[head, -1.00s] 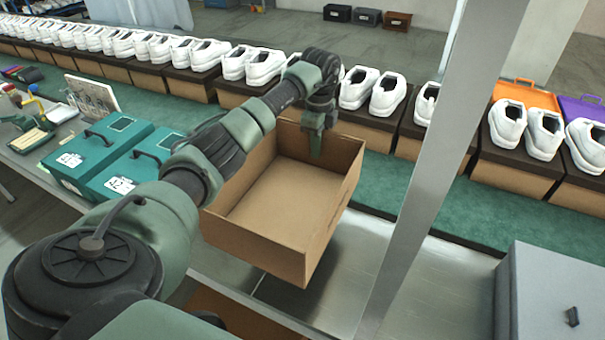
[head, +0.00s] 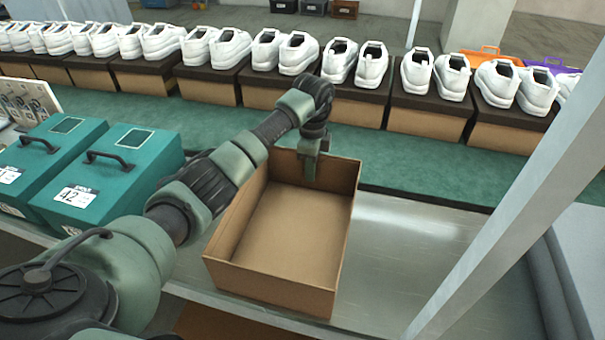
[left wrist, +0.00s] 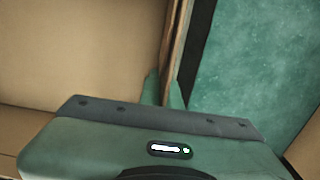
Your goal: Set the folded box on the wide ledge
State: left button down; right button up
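The folded box (head: 290,225) is an open, empty brown cardboard box in the middle of the head view. My left gripper (head: 312,170) reaches down over its far wall. In the left wrist view the fingers (left wrist: 164,92) straddle the box wall (left wrist: 172,50), one on each side, and look closed on it. The box is over the metal ledge (head: 420,235) beside the green belt; I cannot tell whether its bottom touches the metal. My right gripper is not in view.
Two teal cases (head: 110,170) stand left of the box. White shoes on boxes (head: 285,90) line the far side of the green belt (head: 400,165). A slanted metal post (head: 510,215) rises at the right. Bare ledge lies right of the box.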

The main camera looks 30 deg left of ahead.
pick_arm(q)
jog(key=shift+a, duration=0.15)
jog(key=shift+d, duration=0.4)
jog(key=c, duration=1.8)
grip_release()
jog(key=shift+o, duration=0.8)
jog(key=shift+a+f, duration=0.1)
jog(key=shift+a, duration=0.1)
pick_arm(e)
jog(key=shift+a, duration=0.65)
pick_arm(q)
notch_tip(320, 180, up, 12)
jog(key=shift+r, duration=0.2)
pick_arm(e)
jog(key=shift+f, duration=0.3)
